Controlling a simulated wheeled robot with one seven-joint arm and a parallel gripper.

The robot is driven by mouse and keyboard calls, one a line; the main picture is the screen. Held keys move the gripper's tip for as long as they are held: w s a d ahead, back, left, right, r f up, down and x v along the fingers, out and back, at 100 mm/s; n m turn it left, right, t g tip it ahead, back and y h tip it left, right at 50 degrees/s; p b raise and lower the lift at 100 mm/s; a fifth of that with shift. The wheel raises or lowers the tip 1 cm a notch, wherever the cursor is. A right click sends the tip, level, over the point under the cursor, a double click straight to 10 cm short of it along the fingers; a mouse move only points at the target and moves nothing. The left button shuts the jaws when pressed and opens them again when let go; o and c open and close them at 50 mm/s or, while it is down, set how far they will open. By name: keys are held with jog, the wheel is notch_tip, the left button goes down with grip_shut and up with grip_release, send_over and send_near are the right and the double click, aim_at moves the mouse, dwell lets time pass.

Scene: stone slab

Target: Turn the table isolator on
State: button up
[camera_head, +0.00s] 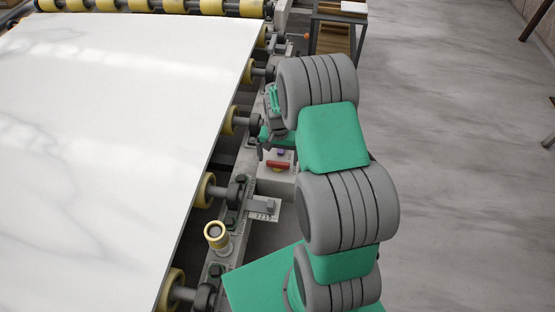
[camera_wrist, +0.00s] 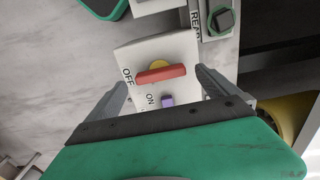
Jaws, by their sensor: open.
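The table isolator is a red bar handle (camera_wrist: 161,74) on a yellow disc (camera_wrist: 160,64), set on a pale plate (camera_wrist: 138,52) marked OFF and ON. In the wrist view the bar lies nearly level, its left end beside the OFF label (camera_wrist: 127,75); the ON label (camera_wrist: 150,99) is below it. In the head view the red handle (camera_head: 279,166) shows on the box beside the roller table. My gripper (camera_wrist: 164,80) is open, its fingers on the left and right of the handle in the picture. I cannot tell whether they touch it.
A small purple part (camera_wrist: 167,101) sits below the handle. In the head view, a large white slab (camera_head: 110,130) lies on yellow rollers (camera_head: 205,190) to the left. Grey floor (camera_head: 455,170) is open to the right.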

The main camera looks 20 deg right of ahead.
aim_at(278, 165)
jog(key=shift+f, duration=1.2)
jog(key=c, duration=1.4)
